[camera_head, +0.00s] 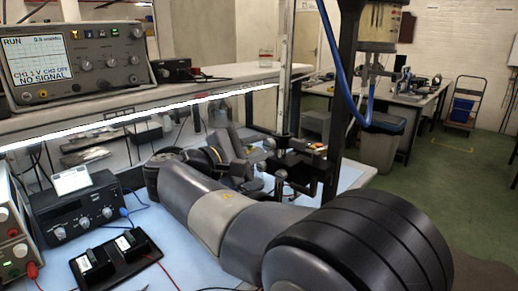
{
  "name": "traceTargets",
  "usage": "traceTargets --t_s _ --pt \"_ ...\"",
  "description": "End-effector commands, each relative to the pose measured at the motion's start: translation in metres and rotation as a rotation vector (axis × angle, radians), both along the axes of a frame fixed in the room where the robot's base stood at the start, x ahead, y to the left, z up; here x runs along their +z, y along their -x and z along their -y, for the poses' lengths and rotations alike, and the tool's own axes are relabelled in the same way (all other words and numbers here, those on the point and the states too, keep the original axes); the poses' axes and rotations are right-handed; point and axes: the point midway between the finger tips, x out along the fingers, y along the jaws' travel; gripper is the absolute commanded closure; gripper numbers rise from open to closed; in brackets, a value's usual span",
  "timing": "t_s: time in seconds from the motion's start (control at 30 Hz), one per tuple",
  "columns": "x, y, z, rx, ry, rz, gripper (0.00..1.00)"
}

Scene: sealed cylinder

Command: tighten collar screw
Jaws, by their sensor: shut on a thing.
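My gripper (242,155) is at the far end of my grey arm, over the middle of the bench. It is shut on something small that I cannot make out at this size. Just right of it stands a dark fixture (298,160) with black blocks, posts and several round-ended knobs. My gripper is close to its left side; I cannot tell whether they touch. I cannot pick out the collar, its screw or the sealed cylinder for sure. My large arm links hide part of the bench in front.
An oscilloscope (78,62) reading "NO SIGNAL" stands on the shelf (140,108). Below are a black instrument (80,208), a black tray with two modules (115,260) and a power supply (14,235). A blue hose (338,62) hangs by a dark upright. Green floor is open at right.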

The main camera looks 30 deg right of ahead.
Motion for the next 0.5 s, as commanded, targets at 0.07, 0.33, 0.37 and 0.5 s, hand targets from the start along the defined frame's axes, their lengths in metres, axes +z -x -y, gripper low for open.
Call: traceTargets --t_s 0.07,0.33,0.37,0.5 --pt "-0.0004 0.0002 -0.0004 0.000 -0.001 0.000 0.98" --pt "-0.0003 0.0001 -0.0002 0.000 0.000 -0.001 0.53" --pt "-0.0003 0.0001 -0.0002 0.000 0.000 -0.001 0.53" --pt "-0.0002 0.0001 -0.0001 0.000 0.000 -0.001 0.53"
